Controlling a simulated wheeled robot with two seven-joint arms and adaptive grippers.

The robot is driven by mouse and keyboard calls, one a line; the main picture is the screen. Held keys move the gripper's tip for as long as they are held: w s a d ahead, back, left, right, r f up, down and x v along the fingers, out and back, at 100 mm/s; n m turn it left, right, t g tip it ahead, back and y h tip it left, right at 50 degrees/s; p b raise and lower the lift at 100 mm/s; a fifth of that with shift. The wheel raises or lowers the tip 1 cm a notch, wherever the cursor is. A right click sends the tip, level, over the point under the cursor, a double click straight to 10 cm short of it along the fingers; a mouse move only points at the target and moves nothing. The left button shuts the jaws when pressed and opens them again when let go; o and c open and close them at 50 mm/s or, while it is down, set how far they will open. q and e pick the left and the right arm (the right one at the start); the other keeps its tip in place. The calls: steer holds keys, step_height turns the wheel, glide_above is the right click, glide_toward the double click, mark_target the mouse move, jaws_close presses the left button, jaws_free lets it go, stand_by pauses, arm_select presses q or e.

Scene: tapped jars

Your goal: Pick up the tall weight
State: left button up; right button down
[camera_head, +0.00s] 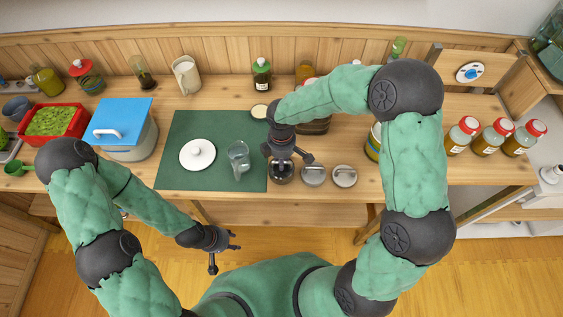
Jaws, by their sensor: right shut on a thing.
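Three round metal weights stand in a row near the table's front edge. The leftmost is a dark weight (281,175), the middle one is grey (314,176), and the right one is pale grey (344,177) with a handle on top. My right gripper (284,160) points down on the dark weight and is shut on its top, hiding part of it. I cannot tell from above whether it is lifted, or how tall it is. My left gripper (225,250) is open and empty, in front of the table over the floor.
A green mat (176,139) with a white lid (198,154) and a glass jug (239,160) lies left of the weights. A blue-lidded box (124,122) is further left. Several red-capped jars (458,138) stand at the right. Bottles line the back wall.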

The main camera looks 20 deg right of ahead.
steer(key=s+r+p, duration=0.3)
steer(key=s+r, duration=0.9)
steer(key=s, duration=0.1)
steer(key=shift+s+p, duration=0.4)
